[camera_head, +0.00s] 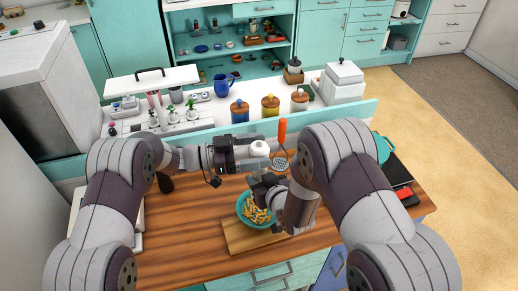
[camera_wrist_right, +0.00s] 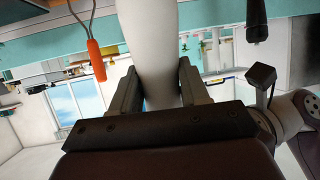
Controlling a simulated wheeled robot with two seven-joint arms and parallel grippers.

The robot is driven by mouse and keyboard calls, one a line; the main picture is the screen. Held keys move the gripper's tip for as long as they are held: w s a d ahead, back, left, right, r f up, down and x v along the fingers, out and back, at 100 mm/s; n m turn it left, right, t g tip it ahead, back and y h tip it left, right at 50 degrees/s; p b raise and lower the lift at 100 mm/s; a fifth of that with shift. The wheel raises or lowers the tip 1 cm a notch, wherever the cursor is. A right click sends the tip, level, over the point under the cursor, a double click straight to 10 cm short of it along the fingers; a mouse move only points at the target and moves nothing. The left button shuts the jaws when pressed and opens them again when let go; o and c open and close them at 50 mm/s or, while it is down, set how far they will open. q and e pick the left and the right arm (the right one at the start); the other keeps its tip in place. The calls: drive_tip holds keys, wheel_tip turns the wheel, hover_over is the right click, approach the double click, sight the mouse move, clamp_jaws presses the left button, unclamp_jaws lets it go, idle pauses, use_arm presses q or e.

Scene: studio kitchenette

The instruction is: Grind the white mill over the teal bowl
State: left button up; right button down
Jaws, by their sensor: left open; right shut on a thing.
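The white mill (camera_head: 260,149) is upright above the teal bowl (camera_head: 239,209), its rounded top showing in the head view. My right gripper (camera_head: 262,183) is shut on the mill's body; in the right wrist view the pale mill (camera_wrist_right: 148,45) stands between both fingers. My left gripper (camera_head: 245,154) is open beside the mill's top, coming from the left; contact cannot be told. The bowl holds yellow-orange pieces resembling pasta and sits on a wooden board (camera_head: 236,240). My right gripper and arm hide the bowl's right part and the mill's lower end.
An orange-handled masher (camera_head: 282,132) stands or hangs just behind the mill. Jars (camera_head: 270,105), a blue mug (camera_head: 223,85) and a white canister (camera_head: 343,80) are on the raised counter behind. Dark and red flat items (camera_head: 398,175) lie at the right. The left worktop is mostly clear.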

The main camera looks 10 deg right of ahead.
use_arm(q)
drive_tip(key=w+a, duration=0.1)
drive_tip(key=a, duration=1)
drive_tip(key=shift+f, duration=0.15)
drive_tip(key=shift+w+a, duration=0.1)
drive_tip(key=shift+r, duration=0.2)
drive_tip(key=shift+c, duration=0.2)
drive_tip(key=s+n+t, duration=0.5)
drive_tip(key=t, duration=0.2)
drive_tip(key=shift+m+y, duration=0.3)
drive_tip(key=shift+y, duration=0.2)
drive_tip(key=x, duration=1.2)
drive_tip(key=shift+w+f, duration=0.25)
drive_tip(key=shift+f, duration=0.1)
drive_tip(key=c, duration=1)
